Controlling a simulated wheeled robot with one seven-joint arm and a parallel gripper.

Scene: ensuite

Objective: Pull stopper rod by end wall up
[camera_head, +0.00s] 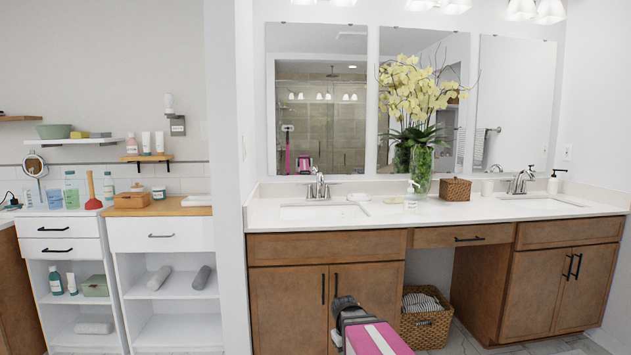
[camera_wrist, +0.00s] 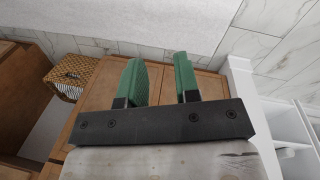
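The right sink (camera_head: 540,204) lies by the end wall (camera_head: 597,110), with a chrome faucet (camera_head: 520,181) behind it. A stopper rod at this faucet is too small to tell apart from the metal. The left sink (camera_head: 322,212) has a similar chrome faucet (camera_head: 319,188). My gripper (camera_head: 345,303) is low in front of the left wooden cabinet, below the counter and well left of the right faucet. In the wrist view its two green fingers (camera_wrist: 160,62) are apart with nothing between them, facing the wooden cabinet doors (camera_wrist: 208,88).
The white counter (camera_head: 450,212) carries a flower vase (camera_head: 421,170), a brown woven box (camera_head: 455,189) and a soap pump (camera_head: 554,181) right of the right faucet. A wicker basket (camera_head: 425,328) stands in the knee space; it also shows in the wrist view (camera_wrist: 72,76). A white partition (camera_head: 228,200) stands left.

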